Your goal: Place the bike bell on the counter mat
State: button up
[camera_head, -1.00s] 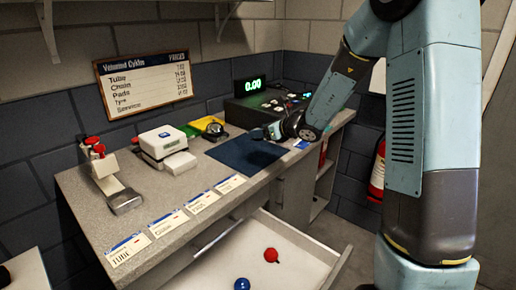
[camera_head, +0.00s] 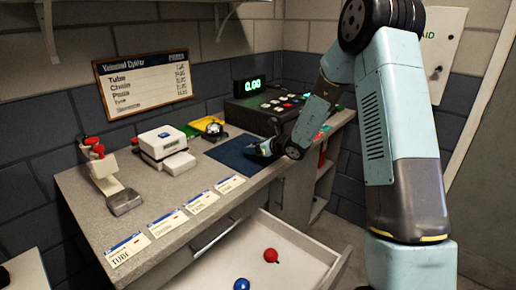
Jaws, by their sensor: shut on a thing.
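The counter mat (camera_head: 232,153) is a dark blue sheet lying on the grey counter, left of the black register. My gripper (camera_head: 254,151) is low over the right part of the mat, pointing left. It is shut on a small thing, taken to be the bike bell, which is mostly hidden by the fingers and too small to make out. I cannot tell whether it touches the mat. A dark, silver-topped round thing (camera_head: 214,130) sits behind the mat beside a yellow box.
The black register (camera_head: 266,110) stands behind my gripper. A white scale (camera_head: 165,147) and a red-handled tool (camera_head: 108,175) are left on the counter (camera_head: 160,200). An open drawer (camera_head: 300,248) below holds a red ball-like thing (camera_head: 271,255) and a blue one (camera_head: 241,284).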

jog(key=o, duration=1)
jog(key=shift+o, duration=0.2)
jog(key=v, duration=1.2)
jog(key=shift+r, duration=0.1)
jog(key=s+a+r+n+g+h, duration=0.1)
jog(key=s+a+r+n+g, duration=0.15)
jog(key=s+r+n, duration=0.5)
jog(key=s+a+r+n+g, duration=0.1)
jog(key=s+r+n+g, duration=0.3)
jog(key=s+n, duration=0.6)
jog(key=s+d+r+n+t+h, duration=0.1)
jog(key=s+d+r+n+h, duration=0.2)
jog(key=s+d, duration=0.4)
jog(key=s+d+r+n+t+h, duration=0.1)
jog(key=s+d+r+n+h, duration=0.2)
jog(key=s, duration=0.9)
jog(key=d+n+h, duration=0.2)
jog(key=d+n, duration=0.1)
jog(key=d, duration=0.1)
jog(key=shift+s+r+h, duration=0.25)
jog(key=shift+r+h, duration=0.05)
